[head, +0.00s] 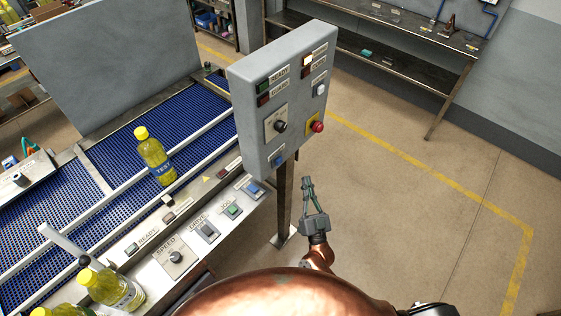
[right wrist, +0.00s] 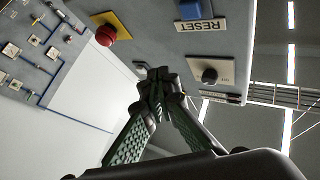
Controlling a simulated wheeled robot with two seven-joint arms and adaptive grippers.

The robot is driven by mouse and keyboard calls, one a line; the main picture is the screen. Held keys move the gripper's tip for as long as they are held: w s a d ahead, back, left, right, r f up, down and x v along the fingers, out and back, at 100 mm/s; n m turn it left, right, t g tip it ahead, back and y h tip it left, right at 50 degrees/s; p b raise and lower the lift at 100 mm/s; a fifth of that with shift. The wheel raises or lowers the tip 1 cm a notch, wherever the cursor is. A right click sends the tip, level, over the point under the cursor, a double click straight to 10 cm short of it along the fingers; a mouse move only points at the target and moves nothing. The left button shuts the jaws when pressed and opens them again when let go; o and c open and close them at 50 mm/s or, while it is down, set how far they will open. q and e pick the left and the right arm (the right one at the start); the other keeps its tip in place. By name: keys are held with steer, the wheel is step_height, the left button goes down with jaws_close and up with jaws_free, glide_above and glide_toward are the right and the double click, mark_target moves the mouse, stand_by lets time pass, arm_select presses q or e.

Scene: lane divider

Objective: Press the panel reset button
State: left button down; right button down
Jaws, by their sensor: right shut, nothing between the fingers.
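The grey control panel (head: 255,85) stands on a post beside the conveyor. Its blue button (head: 278,160) is low on the panel face. In the right wrist view the blue button (right wrist: 190,9) sits at the top edge, partly cut off, beside an upside-down RESET label (right wrist: 201,25). My right gripper (head: 307,182) is below and right of the panel in the head view, shut and empty. In the right wrist view its closed fingertips (right wrist: 157,76) are below the blue button in the picture, with a visible offset from it. My left gripper is not in view.
A red mushroom button (head: 317,127) on a yellow plate and a black knob (head: 280,126) are near the blue button. The conveyor console (head: 190,240) with its own buttons is to the left. A yellow bottle (head: 152,155) stands on the belt. Floor to the right is clear.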

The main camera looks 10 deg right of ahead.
mark_target(282, 158)
steer(key=shift+r, duration=0.15)
steer(key=shift+w, duration=0.1)
steer(key=w+a+b, duration=0.2)
steer(key=w+a, duration=0.3)
steer(key=w, duration=0.1)
steer(key=shift+w+a, duration=0.2)
steer(key=shift+w, duration=0.2)
steer(key=shift+w+a, duration=0.1)
steer(key=shift+w, duration=0.05)
stand_by(1.4)
steer(key=shift+w+a, duration=0.15)
steer(key=shift+w+a, duration=0.3)
steer(key=shift+w, duration=0.1)
stand_by(1.0)
stand_by(0.3)
steer(key=shift+s+d+p, duration=0.4)
steer(key=shift+s+d, duration=0.15)
steer(key=shift+s, duration=0.2)
